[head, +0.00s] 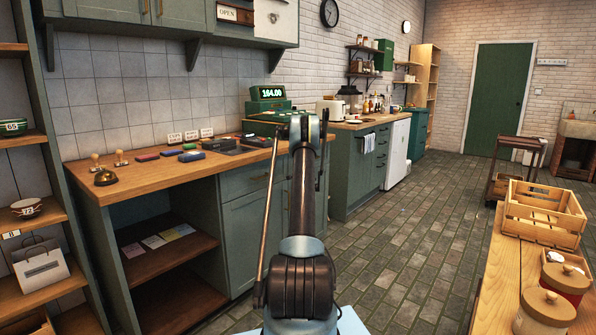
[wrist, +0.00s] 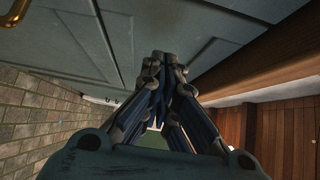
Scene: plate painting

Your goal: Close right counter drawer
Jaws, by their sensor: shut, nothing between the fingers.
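The wooden-topped counter (head: 150,180) stands at the left in the head view, with green fronts below its top. A drawer front (head: 240,183) shows under the right part of the counter top, above a cabinet door. My raised arm covers the counter's right end, so I cannot tell if a drawer there stands out. In the wrist view my gripper (wrist: 163,62) is shut and empty, its fingertips close to a green panel (wrist: 150,25). I cannot tell if they touch it. A panel seam runs beside the fingers. My gripper is hidden in the head view.
A till (head: 268,105), card boxes and a bell (head: 105,177) are on the counter. A second green counter (head: 360,165) stands beyond. A wooden table with a crate (head: 545,213) and lidded jars is at right. The tiled floor (head: 400,240) between is clear.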

